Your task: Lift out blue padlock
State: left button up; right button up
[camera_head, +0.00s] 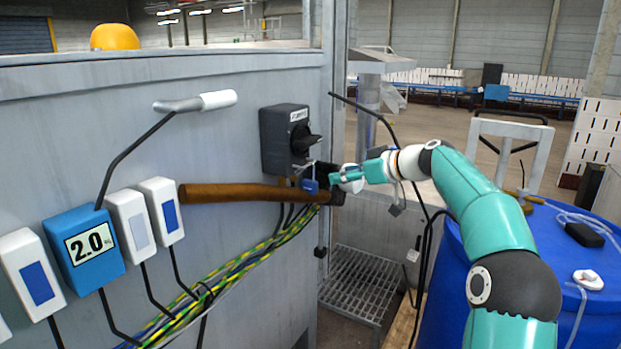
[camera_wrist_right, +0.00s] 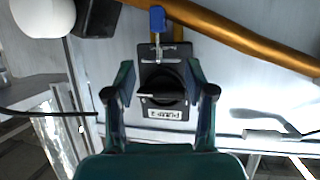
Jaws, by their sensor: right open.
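The blue padlock (camera_head: 310,186) hangs just below the dark rotary switch box (camera_head: 283,140) on the grey cabinet wall. In the right wrist view the padlock (camera_wrist_right: 157,18) shows at the top, with its thin silver shackle (camera_wrist_right: 157,47) running toward the switch box. My right gripper (camera_head: 333,174) is to the right of the padlock in the head view. In the right wrist view the gripper (camera_wrist_right: 161,76) is open and empty, its fingers on either side of the black knob (camera_wrist_right: 162,95). I cannot tell whether the fingers touch the box. My left gripper is not in view.
A wooden handle (camera_head: 240,191) passes close by the padlock; a dark block (camera_wrist_right: 97,17) and white round part (camera_wrist_right: 43,14) are near it. Cables (camera_head: 245,262) run below. A blue drum (camera_head: 450,290) stands at right.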

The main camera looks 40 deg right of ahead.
aim_at(307, 180)
jog(key=p+x, duration=0.5)
jog(key=x, duration=0.7)
jog(key=shift+w+f, duration=0.1)
jog(key=shift+w, duration=0.05)
jog(key=shift+w+f, duration=0.4)
jog(key=shift+w, duration=0.2)
jog(key=shift+c, duration=0.2)
grip_shut()
